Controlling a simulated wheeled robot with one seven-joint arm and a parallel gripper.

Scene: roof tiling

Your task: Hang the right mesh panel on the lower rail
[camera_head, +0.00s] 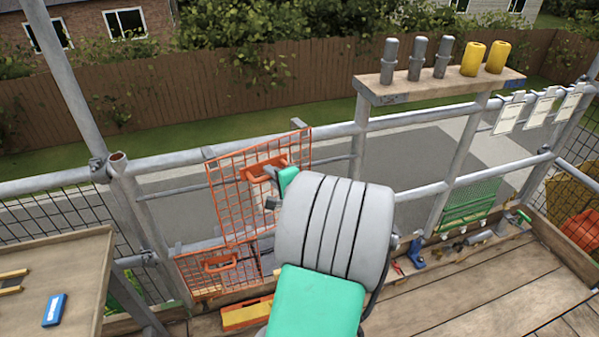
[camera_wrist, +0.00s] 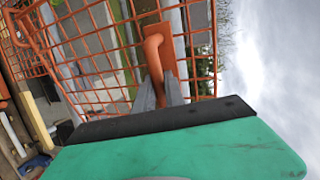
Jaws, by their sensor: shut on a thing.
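My gripper (camera_head: 274,187) is shut on the orange handle (camera_head: 263,169) of an orange mesh panel (camera_head: 228,190). The panel is upright and slightly tilted, in front of the guardrail's top rail (camera_head: 185,157). Its lower edge is near the lower rail (camera_head: 430,190); I cannot tell whether they touch. My arm hides the panel's lower right part. In the wrist view my grey fingers (camera_wrist: 160,94) close around the handle (camera_wrist: 155,60), with the mesh (camera_wrist: 95,45) behind. A second orange mesh panel (camera_head: 196,272), with its own handle, stands lower left. A green mesh panel (camera_head: 470,203) is at the right.
A shelf (camera_head: 440,85) with grey and yellow cylinders stands at the upper right. White tags (camera_head: 510,113) hang on the top rail. Tools (camera_head: 475,238) lie along the deck edge. A wooden table (camera_head: 75,260) with a blue item is at left. The right deck (camera_head: 480,285) is clear.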

